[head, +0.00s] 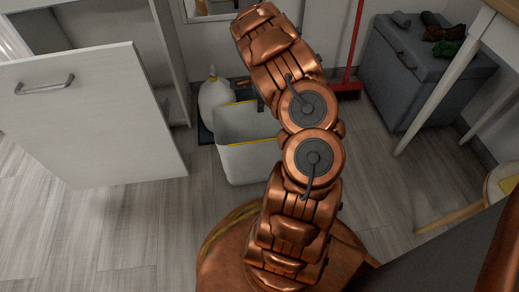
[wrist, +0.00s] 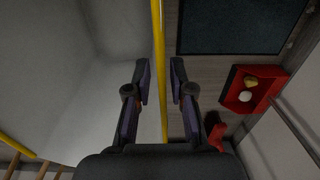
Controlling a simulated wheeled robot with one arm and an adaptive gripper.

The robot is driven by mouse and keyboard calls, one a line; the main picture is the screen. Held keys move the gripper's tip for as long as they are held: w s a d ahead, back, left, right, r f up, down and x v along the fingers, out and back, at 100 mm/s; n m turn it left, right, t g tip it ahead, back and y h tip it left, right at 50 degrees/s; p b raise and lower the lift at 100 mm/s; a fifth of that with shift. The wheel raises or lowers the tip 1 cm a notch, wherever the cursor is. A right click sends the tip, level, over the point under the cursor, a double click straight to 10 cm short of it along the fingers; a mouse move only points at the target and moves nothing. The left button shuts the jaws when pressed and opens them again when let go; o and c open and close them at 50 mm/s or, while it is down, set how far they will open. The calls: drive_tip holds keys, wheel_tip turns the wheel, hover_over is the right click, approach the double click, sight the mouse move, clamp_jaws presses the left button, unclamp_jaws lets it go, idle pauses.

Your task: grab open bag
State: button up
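The open bag (head: 252,160) is white with a yellow rim and stands upright on the floor in the head view. My arm covers its right part. In the wrist view, the bag's pale inside (wrist: 95,90) fills the left, and its yellow rim (wrist: 158,40) runs down the middle. My gripper (wrist: 161,75) is open, one finger on each side of that rim in the picture. I cannot tell whether the fingers touch it or how far the rim lies below them. In the head view my gripper is mostly hidden behind my arm.
A white bottle (head: 214,103) stands behind the bag. An open white cabinet door (head: 90,120) is at left. A red broom (head: 347,85) and a grey chest (head: 410,75) are at right. A red dustpan-like tray (wrist: 257,88) holds small items.

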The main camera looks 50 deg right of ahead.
clamp_jaws()
idle(0.3)
